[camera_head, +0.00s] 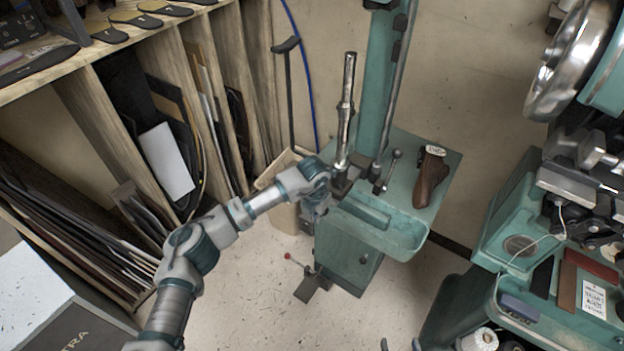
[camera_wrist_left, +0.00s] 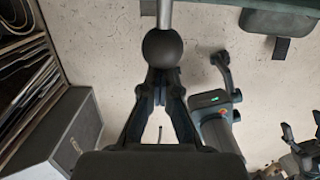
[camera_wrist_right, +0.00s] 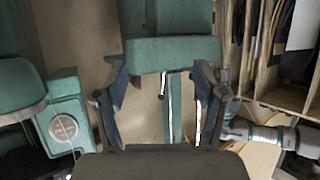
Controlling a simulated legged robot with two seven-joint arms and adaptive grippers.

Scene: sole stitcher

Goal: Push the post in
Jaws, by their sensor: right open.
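A shiny metal post (camera_head: 346,105) stands upright, slightly tilted, on the green machine (camera_head: 395,205) in the head view. My left gripper (camera_head: 316,205) is just left of the post's foot, at the machine's front left edge. In the left wrist view my left gripper (camera_wrist_left: 162,77) has its fingers drawn close together right at a dark ball (camera_wrist_left: 160,48) on the end of a metal rod (camera_wrist_left: 165,14). The ball hides the fingertips, so their grip on it is unclear.
A brown shoe form (camera_head: 431,180) lies on the machine's right side. A small lever (camera_head: 391,168) stands beside the post. A wooden rack (camera_head: 130,150) fills the left. Another green machine (camera_head: 512,215) stands at right. Bare floor (camera_head: 255,280) lies in front.

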